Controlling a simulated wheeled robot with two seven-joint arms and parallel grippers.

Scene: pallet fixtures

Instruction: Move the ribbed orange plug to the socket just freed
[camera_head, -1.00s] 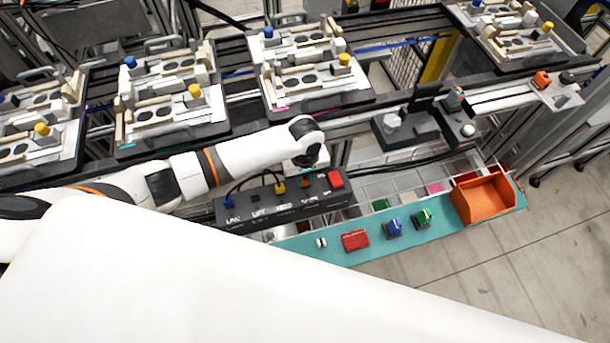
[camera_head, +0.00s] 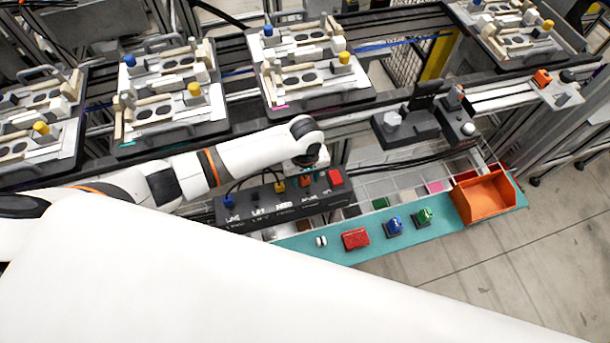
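A black socket box (camera_head: 262,212) with white labels lies below my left arm. A blue plug (camera_head: 229,202) stands at its left end, and a yellow plug (camera_head: 279,187) stands near its middle. Between them is a dark socket place (camera_head: 255,198) with no coloured plug in it. A small orange piece (camera_head: 305,181) shows at the box right under my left gripper (camera_head: 307,168); its ribs are too small to make out. The wrist hides most of the fingers, so I cannot tell whether they hold this piece. My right gripper is not in view.
A red block (camera_head: 335,177) is at the box's right end. A teal shelf (camera_head: 290,246) in front carries a red block (camera_head: 355,239), a blue button (camera_head: 394,227), a green button (camera_head: 424,217) and an orange bin (camera_head: 485,200). Pallet fixtures (camera_head: 312,70) stand behind on the rails.

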